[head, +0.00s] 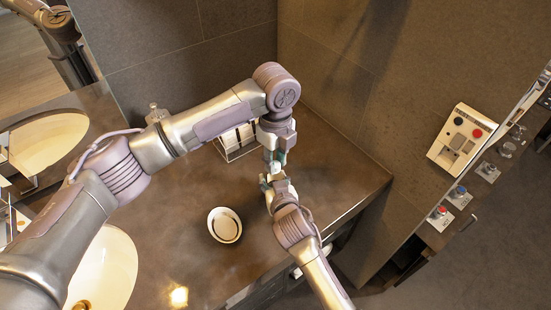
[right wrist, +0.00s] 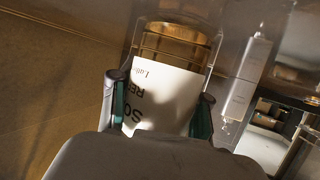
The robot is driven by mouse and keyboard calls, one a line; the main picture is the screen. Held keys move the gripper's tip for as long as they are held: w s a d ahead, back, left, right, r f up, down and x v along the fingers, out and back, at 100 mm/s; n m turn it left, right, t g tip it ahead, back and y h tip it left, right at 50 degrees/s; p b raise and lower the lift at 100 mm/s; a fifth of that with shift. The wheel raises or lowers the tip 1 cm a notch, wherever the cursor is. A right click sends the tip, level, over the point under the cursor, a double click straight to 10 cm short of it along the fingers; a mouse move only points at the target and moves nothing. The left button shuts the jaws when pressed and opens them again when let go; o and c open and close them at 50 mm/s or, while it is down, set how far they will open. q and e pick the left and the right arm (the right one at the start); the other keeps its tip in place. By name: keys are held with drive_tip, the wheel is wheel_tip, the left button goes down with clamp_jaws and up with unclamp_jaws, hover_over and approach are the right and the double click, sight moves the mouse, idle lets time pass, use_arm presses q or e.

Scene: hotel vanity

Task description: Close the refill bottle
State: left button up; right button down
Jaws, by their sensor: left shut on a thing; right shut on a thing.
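The refill bottle (right wrist: 165,100) fills the middle of the right wrist view, with a white label with dark lettering and a gold-amber band (right wrist: 178,42) above it. My right gripper (head: 270,181) is shut on the bottle, its green-padded fingers on either side of the label. In the head view only a small pale part of the bottle shows between the two grippers. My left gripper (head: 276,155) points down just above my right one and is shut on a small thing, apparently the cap. The fingers mostly hide it, and I cannot tell whether it touches the bottle.
A white oval dish (head: 211,226) lies on the brown counter (head: 180,220) in front. A rack with white items (head: 235,143) and a small bottle (head: 157,113) stand behind my left arm. A basin (head: 118,262) is at left. A wall panel with buttons (head: 460,138) is at right.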

use_arm(q)
drive_tip(key=m, duration=0.4)
drive_tip(key=shift+m, duration=0.4)
drive_tip(key=m, duration=0.4)
drive_tip(key=shift+m, duration=0.3)
drive_tip(key=m, duration=0.4)
drive_tip(key=shift+a, duration=0.1)
drive_tip(key=m, duration=0.4)
drive_tip(key=shift+m, duration=0.3)
drive_tip(key=o, duration=0.7)
drive_tip(key=shift+r, duration=2.2)
